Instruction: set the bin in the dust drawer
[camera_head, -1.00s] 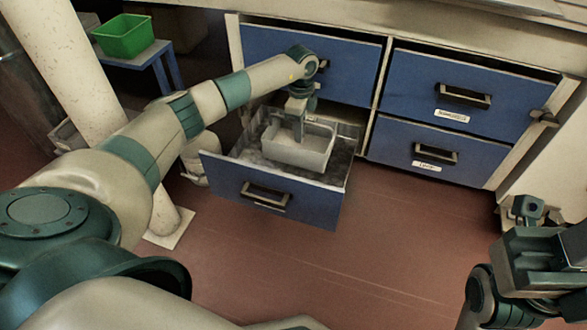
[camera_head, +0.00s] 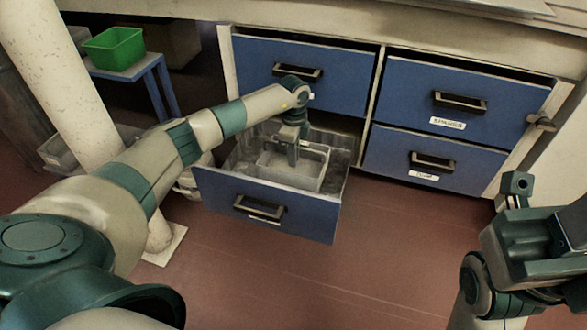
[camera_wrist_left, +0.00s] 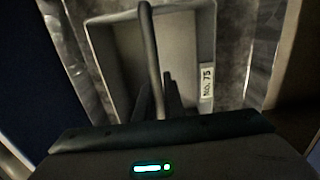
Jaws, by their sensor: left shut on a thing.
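The pale grey bin (camera_head: 308,176) is inside the open lower left drawer (camera_head: 218,192), its lower part hidden behind the drawer front. I cannot tell whether it touches the drawer floor. My left gripper (camera_head: 293,155) reaches down into the bin from above and is shut on it. In the left wrist view the bin (camera_wrist_left: 190,35) has a "No. 75" label and a dark bar across it, with the fingers (camera_wrist_left: 158,98) at the bar. My right gripper (camera_head: 515,188) is at the right, apart from the drawers; its jaws are unclear.
Several blue drawers are shut, including the upper left (camera_head: 345,80), upper right (camera_head: 400,90) and lower right (camera_head: 385,155). A green bin (camera_head: 113,48) stands on a blue stool (camera_head: 158,85). A pale post (camera_head: 60,70) rises at left. The red floor (camera_head: 400,250) before the drawers is clear.

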